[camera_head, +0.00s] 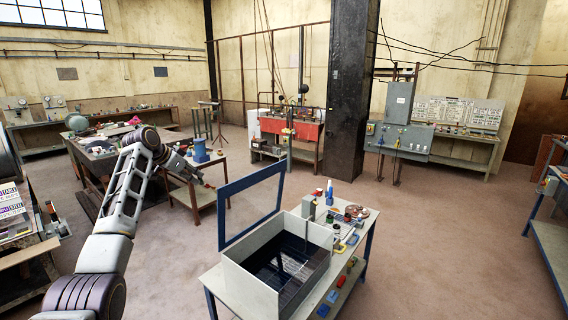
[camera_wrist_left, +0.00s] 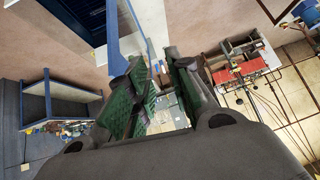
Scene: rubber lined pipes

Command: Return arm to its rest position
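My left arm rises from the bottom left of the head view, bends at a dark joint, and ends in the left gripper (camera_head: 202,182), which points right and down. In the left wrist view, the left gripper (camera_wrist_left: 163,68) has two fingers with green pads and a gap between them. It is open, and I see nothing held in it. In the head view it hangs in the air, and from there it overlaps the small table with the blue container. My right gripper is in neither view.
A table with a grey open-topped box (camera_head: 255,277) and a raised blue frame (camera_head: 222,215) stands right of my arm. A small table with a blue container (camera_head: 200,150) is behind the gripper. A dark pillar (camera_head: 348,100) stands farther back. Open floor (camera_head: 430,250) lies to the right.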

